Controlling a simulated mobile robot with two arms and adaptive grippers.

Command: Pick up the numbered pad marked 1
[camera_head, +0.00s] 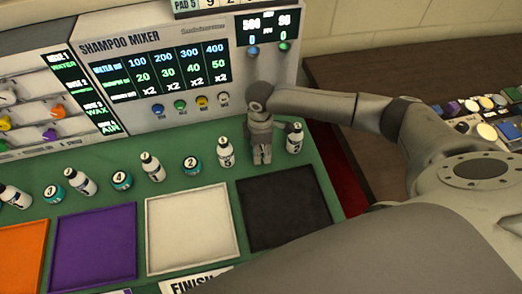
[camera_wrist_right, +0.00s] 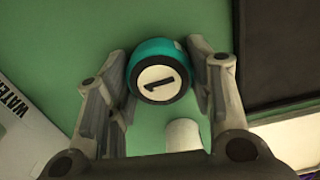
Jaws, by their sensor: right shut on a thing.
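The pad marked 1 (camera_wrist_right: 161,78) is a short teal cylinder with a white face and a black 1, seen in the right wrist view. My right gripper (camera_wrist_right: 163,82) has one finger on each side of it and is shut on it. In the head view, my right gripper (camera_head: 262,158) points down at the green counter between two bottles, and its fingers hide the pad. I cannot tell whether the pad is clear of the counter. My left gripper is in neither view.
Bottles marked 0 (camera_head: 225,153) and 2 (camera_head: 295,139) flank my right gripper closely. Pads marked 2 (camera_head: 192,164) and 4 (camera_head: 121,180) stand farther left. A black tray (camera_head: 284,212) and white tray (camera_head: 189,229) lie in front. The shampoo mixer panel (camera_head: 170,75) rises behind.

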